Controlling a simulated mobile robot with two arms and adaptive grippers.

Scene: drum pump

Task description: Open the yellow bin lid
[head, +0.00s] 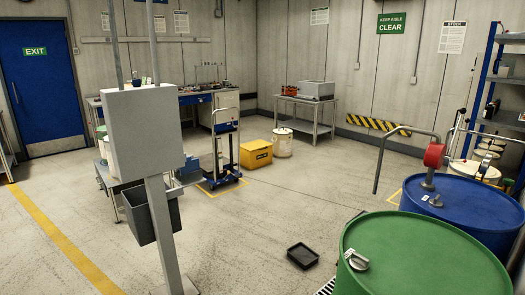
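The yellow bin (256,154) stands on the floor near the middle of the room, some way off, in the head view. Its yellow lid (258,145) appears closed, with a small dark label on the front. Neither of my grippers shows in this view.
A blue trolley (222,178) stands left of the bin, a white drum (283,142) right. A grey post with a box (145,130) stands front left. Green (420,255) and blue (462,205) drums fill the front right.

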